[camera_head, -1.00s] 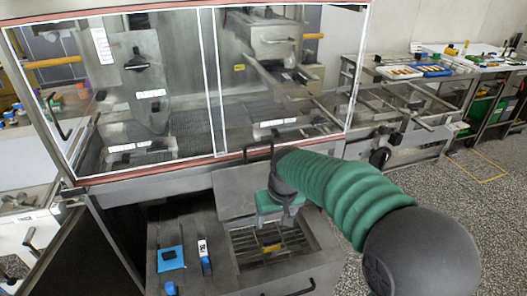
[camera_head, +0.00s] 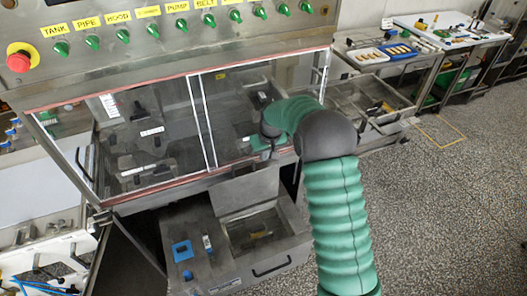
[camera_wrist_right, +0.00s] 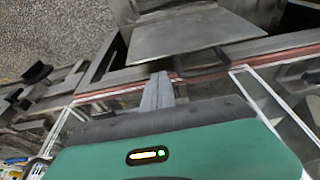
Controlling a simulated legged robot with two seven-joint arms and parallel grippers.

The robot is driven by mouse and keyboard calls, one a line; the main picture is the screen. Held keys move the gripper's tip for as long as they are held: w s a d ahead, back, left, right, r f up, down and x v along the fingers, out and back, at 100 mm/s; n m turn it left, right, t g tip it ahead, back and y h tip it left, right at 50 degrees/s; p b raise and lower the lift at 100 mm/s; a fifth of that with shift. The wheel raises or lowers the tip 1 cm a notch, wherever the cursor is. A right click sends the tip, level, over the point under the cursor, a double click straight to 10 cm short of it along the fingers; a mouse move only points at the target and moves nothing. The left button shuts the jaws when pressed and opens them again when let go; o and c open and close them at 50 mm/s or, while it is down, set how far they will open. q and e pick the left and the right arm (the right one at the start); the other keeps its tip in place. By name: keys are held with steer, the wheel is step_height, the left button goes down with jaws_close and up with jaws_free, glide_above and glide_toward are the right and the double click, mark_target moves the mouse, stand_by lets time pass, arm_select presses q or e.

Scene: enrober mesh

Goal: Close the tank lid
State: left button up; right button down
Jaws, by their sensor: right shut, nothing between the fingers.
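The tank lid (camera_head: 248,190) is a flat grey metal panel standing raised at the back of the tank opening (camera_head: 255,233). In the right wrist view the lid (camera_wrist_right: 190,35) shows as a plate, with a dark handle (camera_wrist_right: 205,72) at its near edge. My right gripper (camera_head: 264,150) is up by the lid's top edge and the lower hood rail, partly hidden by my arm. In the right wrist view its grey fingers (camera_wrist_right: 158,88) are shut and empty, left of the handle and apart from it. My left gripper is not in view.
The glazed hood (camera_head: 150,140) with a red lower rail stands behind the tank. A control panel (camera_head: 160,45) is above it. A blue square item (camera_head: 182,251) and a blue-and-white item (camera_head: 207,243) lie left of the opening. The floor (camera_head: 430,220) at right is clear.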

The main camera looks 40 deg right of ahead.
steer(key=p+x, duration=0.1)
steer(key=x, duration=0.7)
steer(key=shift+r, duration=0.1)
